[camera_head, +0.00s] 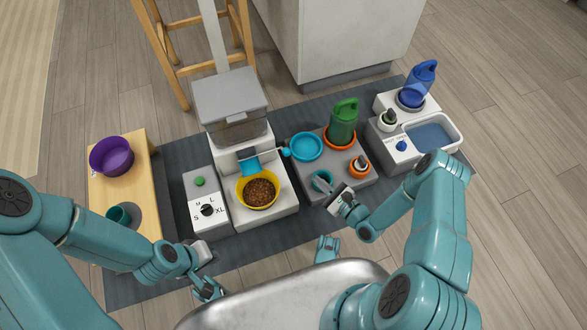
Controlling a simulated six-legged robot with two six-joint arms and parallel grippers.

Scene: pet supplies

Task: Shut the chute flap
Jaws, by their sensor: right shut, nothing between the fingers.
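The feeder has a grey see-through hopper (230,98) on a white body. Below the hopper a blue chute flap (249,168) slants out over the back of the yellow bowl (243,199), which holds brown kibble. A blue knob (285,152) sticks out at the flap's right. My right gripper (321,182) is shut and empty over the grey block right of the feeder, apart from the flap and knob. My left gripper (208,289) is low, in front of the dial box, away from the feeder; its jaw opening is unclear.
A dial box (206,211) with a green button stands left of the feeder. A water basin (456,121) is right; a purple bowl (111,158) sits on a wooden bench left.

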